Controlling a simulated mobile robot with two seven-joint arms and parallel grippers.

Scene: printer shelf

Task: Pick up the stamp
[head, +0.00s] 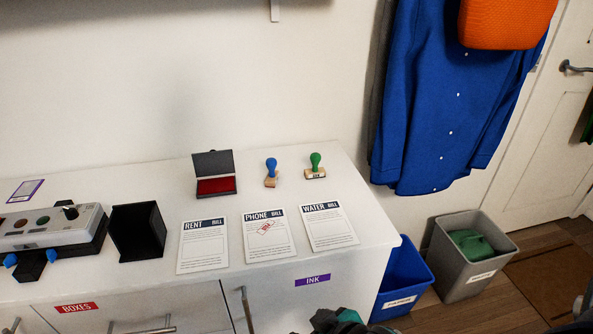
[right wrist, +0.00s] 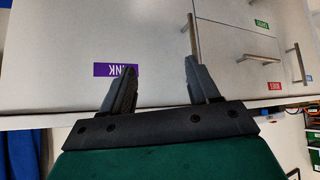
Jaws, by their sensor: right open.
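Two stamps stand upright on the white cabinet top in the head view. One stamp has a blue handle (head: 271,172) and a wooden base. The other stamp has a green handle (head: 315,166) and stands to its right. My right gripper (right wrist: 158,74) is open and empty in the right wrist view, with the cabinet's front beyond its fingers. No stamp shows in that view. A dark and green part of mine shows at the bottom edge of the head view, well below the stamps. My left gripper is not in view.
An open red ink pad (head: 216,186) stands left of the stamps. Rent (head: 203,246), phone (head: 268,236) and water (head: 329,227) bills lie in front. A black holder (head: 137,232) stands left. Blue (head: 402,283) and grey (head: 470,256) bins stand on the floor at right.

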